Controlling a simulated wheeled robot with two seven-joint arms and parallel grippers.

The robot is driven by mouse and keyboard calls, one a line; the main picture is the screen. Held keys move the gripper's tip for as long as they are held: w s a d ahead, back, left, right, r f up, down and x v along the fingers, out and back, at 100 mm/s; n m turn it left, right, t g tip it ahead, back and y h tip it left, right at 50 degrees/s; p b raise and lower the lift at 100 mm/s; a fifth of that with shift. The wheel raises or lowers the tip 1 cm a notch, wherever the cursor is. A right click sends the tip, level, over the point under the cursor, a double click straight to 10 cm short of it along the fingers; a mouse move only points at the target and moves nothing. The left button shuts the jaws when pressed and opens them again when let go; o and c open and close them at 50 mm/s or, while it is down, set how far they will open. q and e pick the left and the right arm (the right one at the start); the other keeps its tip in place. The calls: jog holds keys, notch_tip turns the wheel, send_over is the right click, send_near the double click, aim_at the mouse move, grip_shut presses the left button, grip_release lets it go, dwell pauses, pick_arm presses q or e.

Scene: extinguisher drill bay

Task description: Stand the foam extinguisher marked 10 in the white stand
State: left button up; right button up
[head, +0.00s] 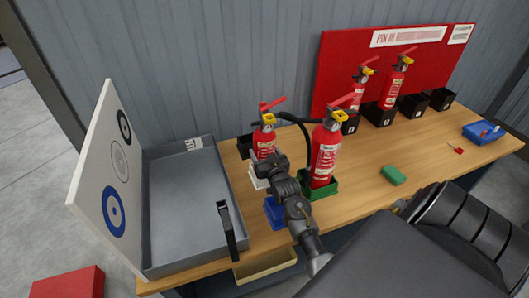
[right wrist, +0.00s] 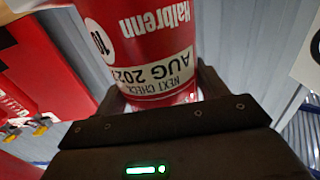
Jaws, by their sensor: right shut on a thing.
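The red foam extinguisher (head: 264,138) is upright, with a yellow and red handle on top. In the right wrist view the same extinguisher (right wrist: 140,30) shows a round white 10 mark and a check label. My right gripper (head: 268,162) is shut on its lower body. The white stand (head: 257,182) is directly below it, partly covered by my gripper. The extinguisher's bottom is hidden, so I cannot tell whether it rests in the stand or is just above it. My left gripper is not in view.
A second extinguisher (head: 325,152) stands close right in a green stand (head: 322,190). A blue stand (head: 274,212) is in front. A grey tray (head: 190,225) lies left. More extinguishers and black stands (head: 440,98) line the red board. A green block (head: 393,175) lies right.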

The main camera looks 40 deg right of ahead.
jog(key=shift+r, duration=0.35)
